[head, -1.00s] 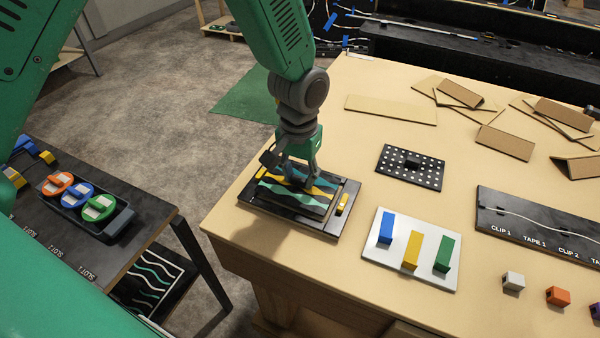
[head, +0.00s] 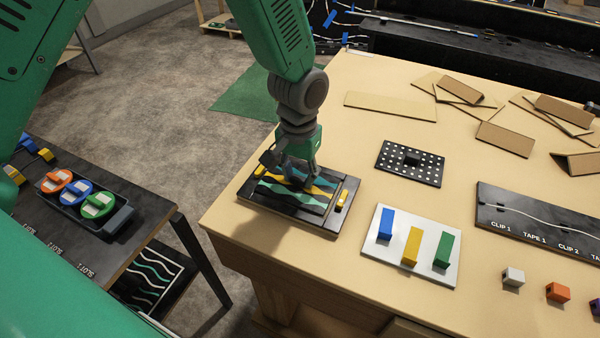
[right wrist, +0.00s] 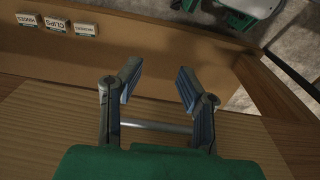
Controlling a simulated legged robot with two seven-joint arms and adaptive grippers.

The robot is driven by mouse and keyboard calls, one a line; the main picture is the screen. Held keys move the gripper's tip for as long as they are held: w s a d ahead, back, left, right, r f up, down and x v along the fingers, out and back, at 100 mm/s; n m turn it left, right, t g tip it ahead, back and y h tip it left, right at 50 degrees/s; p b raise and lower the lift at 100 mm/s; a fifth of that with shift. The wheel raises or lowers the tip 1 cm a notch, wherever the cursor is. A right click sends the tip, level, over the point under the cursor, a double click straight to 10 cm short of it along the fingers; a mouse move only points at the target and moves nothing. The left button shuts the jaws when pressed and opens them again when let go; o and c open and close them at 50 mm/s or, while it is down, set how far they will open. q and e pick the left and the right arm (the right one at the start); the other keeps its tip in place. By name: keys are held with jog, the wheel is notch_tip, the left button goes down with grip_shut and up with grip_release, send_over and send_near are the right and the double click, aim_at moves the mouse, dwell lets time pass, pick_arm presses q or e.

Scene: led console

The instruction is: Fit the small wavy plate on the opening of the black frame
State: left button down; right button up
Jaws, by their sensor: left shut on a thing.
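The black frame (head: 259,207) lies on the near left corner of the tan table. The small wavy plate (head: 300,199), with teal, yellow and dark wavy bands, is over the frame's opening. It looks close to level with the frame; whether it is fully seated I cannot tell. My left gripper (head: 298,180) points down on the plate and is shut on it, hiding part of its middle. A yellow piece (head: 343,199) is on the frame's right side. My right gripper (right wrist: 155,88) shows in the right wrist view, open and empty, away from the plate.
A black dotted board (head: 425,173) and a white board (head: 375,246) with blue, yellow and green blocks stand right of the frame. A black clip panel (head: 540,229) is further right. Brown flat pieces lie at the back. A dark side table (head: 130,245) stands left, across a gap.

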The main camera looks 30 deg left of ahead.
pick_arm(q)
jog(key=c, duration=1.1)
grip_release()
jog(key=shift+o, duration=0.2)
jog(key=shift+r, duration=0.1)
jog(key=shift+r, duration=0.35)
notch_tip(320, 180, up, 11)
